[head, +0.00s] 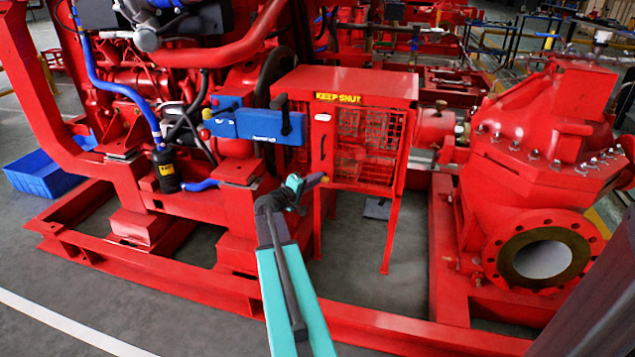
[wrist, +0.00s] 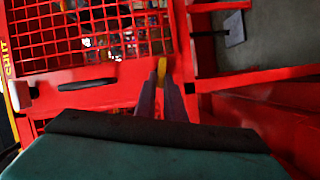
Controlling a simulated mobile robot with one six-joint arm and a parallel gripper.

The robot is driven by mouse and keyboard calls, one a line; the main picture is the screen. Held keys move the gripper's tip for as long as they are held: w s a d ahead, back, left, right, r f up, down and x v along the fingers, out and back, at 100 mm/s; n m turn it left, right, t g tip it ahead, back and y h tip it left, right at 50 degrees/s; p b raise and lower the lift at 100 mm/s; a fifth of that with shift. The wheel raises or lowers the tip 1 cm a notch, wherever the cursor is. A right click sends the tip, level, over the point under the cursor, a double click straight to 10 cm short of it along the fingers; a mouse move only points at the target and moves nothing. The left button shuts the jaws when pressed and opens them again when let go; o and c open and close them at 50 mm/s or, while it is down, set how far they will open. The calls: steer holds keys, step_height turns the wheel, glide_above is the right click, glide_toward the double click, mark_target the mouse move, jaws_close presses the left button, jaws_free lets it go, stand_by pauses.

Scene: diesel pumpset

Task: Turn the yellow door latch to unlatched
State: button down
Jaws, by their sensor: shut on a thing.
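The red guard box (head: 345,86) has a mesh door (head: 365,150) under a "KEEP SHUT" label. The yellow latch (head: 324,180) is at the lower left of the door, below a black pull handle (head: 322,147). My gripper (head: 312,182) reaches it from the left in the head view. In the wrist view, the fingers (wrist: 162,80) are closed around the yellow latch (wrist: 159,66), with its end showing between the tips. The fingers hide the rest of the latch, so its exact angle is hard to tell. The door looks closed.
A blue box-like part (head: 250,124) with a black lever sits left of the guard box. A red pump (head: 540,150) stands at the right. The red base frame (head: 180,270) runs along the front. Grey floor shows beneath the guard box.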

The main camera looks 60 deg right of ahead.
steer(key=shift+w+a+f+n+h+b, duration=0.15)
steer(key=shift+n+h+b, duration=0.15)
steer(key=shift+n, duration=0.45)
steer(key=shift+w+d+f+n+h+b, duration=0.15)
steer(key=shift+n+h+b, duration=0.15)
steer(key=shift+n, duration=0.45)
steer(key=shift+a, duration=0.1)
steer(key=c, duration=1.8)
jaws_free()
steer(key=shift+c, duration=0.2)
steer(key=shift+s, duration=0.1)
steer(key=shift+s, duration=0.1)
steer(key=w+a+p, duration=0.1)
steer(key=a+p, duration=0.3)
steer(key=a, duration=0.9)
steer(key=shift+w+a, duration=0.15)
steer(key=shift+a, duration=0.15)
